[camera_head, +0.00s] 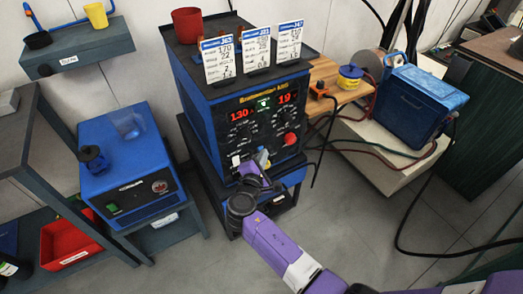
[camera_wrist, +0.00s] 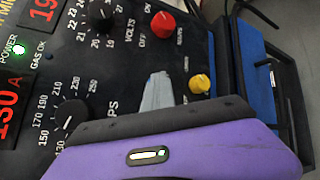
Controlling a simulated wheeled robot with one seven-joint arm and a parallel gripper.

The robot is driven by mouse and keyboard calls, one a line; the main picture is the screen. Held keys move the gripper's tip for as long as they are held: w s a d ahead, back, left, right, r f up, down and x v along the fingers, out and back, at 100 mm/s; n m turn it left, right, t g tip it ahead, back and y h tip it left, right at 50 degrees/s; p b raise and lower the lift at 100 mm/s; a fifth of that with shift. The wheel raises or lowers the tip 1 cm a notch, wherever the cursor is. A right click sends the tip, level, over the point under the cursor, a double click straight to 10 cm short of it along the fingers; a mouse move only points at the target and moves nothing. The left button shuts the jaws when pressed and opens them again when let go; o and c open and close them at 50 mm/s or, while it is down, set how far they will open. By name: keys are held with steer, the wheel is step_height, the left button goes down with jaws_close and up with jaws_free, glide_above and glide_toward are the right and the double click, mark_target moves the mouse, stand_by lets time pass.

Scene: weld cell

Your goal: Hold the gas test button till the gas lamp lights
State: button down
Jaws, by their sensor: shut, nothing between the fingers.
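The welding power source (camera_head: 232,95) stands upright in the middle of the head view, its front panel lit with red digits. My gripper (camera_head: 262,157) is at the lower part of that panel. In the wrist view its grey fingertips (camera_wrist: 158,91) are together and empty, pointing at the panel. A yellow button (camera_wrist: 201,83) sits just right of the fingertips, with a visible gap in the picture; its small label is unreadable. The GAS OK lamp (camera_wrist: 49,57) looks dark. The green POWER lamp (camera_wrist: 18,49) is lit. Contact with the panel cannot be told.
A red knob (camera_wrist: 163,25) and black dials, VOLTS (camera_wrist: 102,15) and AMPS (camera_wrist: 70,116), surround the fingertips. Three setting cards (camera_head: 256,48) and a red cup (camera_head: 187,25) stand on top. A blue unit (camera_head: 130,165) is left; cables hang right.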

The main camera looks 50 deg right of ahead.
stand_by(0.7)
steer(key=shift+s+a+p, duration=0.25)
steer(key=shift+s+p, duration=0.15)
steer(key=shift+s, duration=0.4)
steer(key=shift+s+a+p, duration=0.25)
steer(key=shift+s+p, duration=0.1)
steer(key=shift+s, duration=0.45)
steer(key=shift+s+a+p, duration=0.2)
steer(key=shift+s+p, duration=0.15)
steer(key=shift+s, duration=0.5)
steer(key=shift+s+a+p, duration=0.25)
steer(key=shift+s+p, duration=0.1)
steer(key=shift+s, duration=0.45)
